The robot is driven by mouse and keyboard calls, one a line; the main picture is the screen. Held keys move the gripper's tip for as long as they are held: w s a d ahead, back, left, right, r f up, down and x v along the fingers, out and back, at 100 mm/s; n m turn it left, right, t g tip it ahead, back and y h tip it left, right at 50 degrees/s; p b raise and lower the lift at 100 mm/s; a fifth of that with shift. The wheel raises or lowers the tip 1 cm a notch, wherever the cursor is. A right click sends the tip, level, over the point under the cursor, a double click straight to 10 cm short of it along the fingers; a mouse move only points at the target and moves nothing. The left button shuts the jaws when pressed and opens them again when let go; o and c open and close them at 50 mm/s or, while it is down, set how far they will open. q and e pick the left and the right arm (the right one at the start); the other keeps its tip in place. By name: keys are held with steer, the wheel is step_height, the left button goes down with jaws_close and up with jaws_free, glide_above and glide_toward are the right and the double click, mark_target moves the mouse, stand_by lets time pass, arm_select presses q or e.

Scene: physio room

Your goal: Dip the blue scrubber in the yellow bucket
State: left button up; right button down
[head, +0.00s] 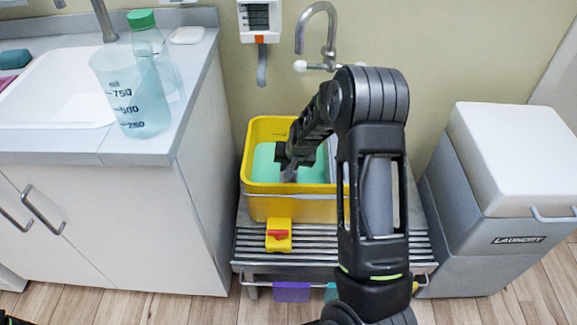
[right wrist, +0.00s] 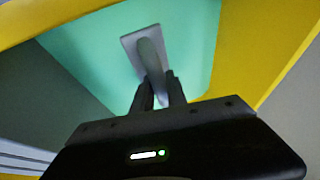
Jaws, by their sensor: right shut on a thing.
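The yellow bucket (head: 270,205) stands on a slatted metal stand and holds pale green liquid (head: 265,165); its yellow wall (right wrist: 262,45) and the liquid (right wrist: 85,50) also show in the right wrist view. My right gripper (head: 288,168) is down inside the bucket's opening. In the right wrist view my right gripper (right wrist: 158,90) is shut on the handle of a scrubber (right wrist: 150,52), which looks grey-blue here, with a flat grey plate over the liquid. I cannot tell whether the plate touches the liquid. My left gripper is not in view.
A slatted stand (head: 252,245) carries the bucket, with a yellow-and-red piece (head: 278,236) in front. A curved tap (head: 331,40) is behind. A counter (head: 135,145) with a measuring jug (head: 130,95) stands left, a grey laundry bin (head: 480,200) right.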

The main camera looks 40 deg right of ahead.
step_height(320, 180, up, 16)
steer(key=p, duration=1.2)
steer(key=shift+r, duration=0.2)
stand_by(0.3)
stand_by(0.4)
